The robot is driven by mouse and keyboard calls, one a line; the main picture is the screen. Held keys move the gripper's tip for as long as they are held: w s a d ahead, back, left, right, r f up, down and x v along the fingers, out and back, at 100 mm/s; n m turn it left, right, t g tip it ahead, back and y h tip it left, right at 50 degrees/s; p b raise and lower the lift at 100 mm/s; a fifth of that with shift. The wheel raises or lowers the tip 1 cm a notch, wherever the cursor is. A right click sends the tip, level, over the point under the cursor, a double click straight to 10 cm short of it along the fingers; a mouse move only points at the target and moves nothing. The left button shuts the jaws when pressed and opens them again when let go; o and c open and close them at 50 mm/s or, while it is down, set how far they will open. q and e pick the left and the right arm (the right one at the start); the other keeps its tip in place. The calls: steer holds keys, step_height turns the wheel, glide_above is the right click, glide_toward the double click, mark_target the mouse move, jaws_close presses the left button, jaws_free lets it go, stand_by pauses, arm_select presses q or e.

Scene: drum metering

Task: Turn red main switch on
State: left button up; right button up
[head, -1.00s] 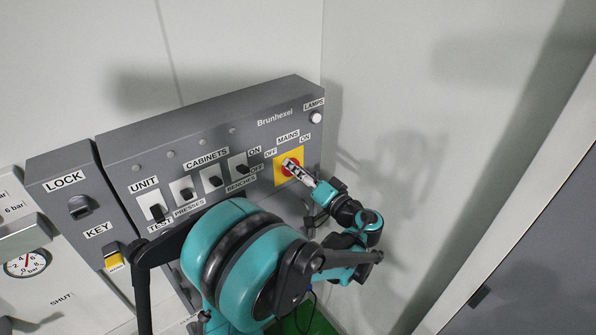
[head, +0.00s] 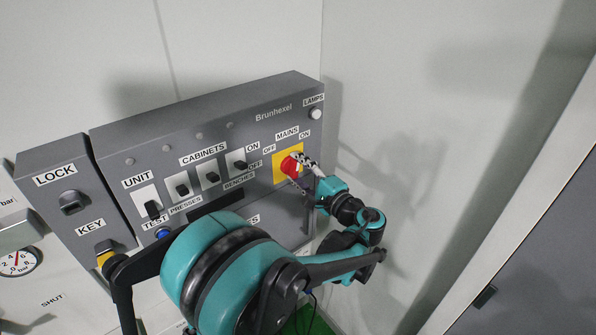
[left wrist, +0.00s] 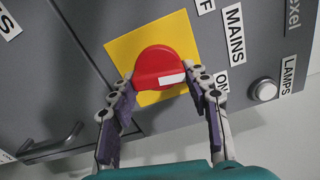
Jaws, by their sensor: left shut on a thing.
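The red main switch (head: 290,166) sits on a yellow plate (head: 280,178) under the MAINS label, at the right end of the grey panel. In the left wrist view the red knob (left wrist: 160,62) has a white mark on its handle, on the yellow plate (left wrist: 119,48). My left gripper (head: 302,167) is at the knob, with one finger on each side of it in the left wrist view (left wrist: 163,88). It is shut on the knob's handle. My right gripper is not in view.
The grey panel (head: 225,120) also carries several black cabinet toggles (head: 211,177) and a white lamp button (head: 315,114). A grey handle (left wrist: 50,146) shows in the left wrist view. A white wall stands close on the right.

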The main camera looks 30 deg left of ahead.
arm_select(q)
steer(key=m, duration=0.3)
steer(key=shift+f+b, duration=0.2)
steer(key=shift+b, duration=0.1)
steer(key=shift+s+m, duration=0.1)
steer(key=shift+m, duration=1.8)
steer(key=o, duration=1.2)
steer(key=shift+c, duration=0.2)
steer(key=v, duration=1.2)
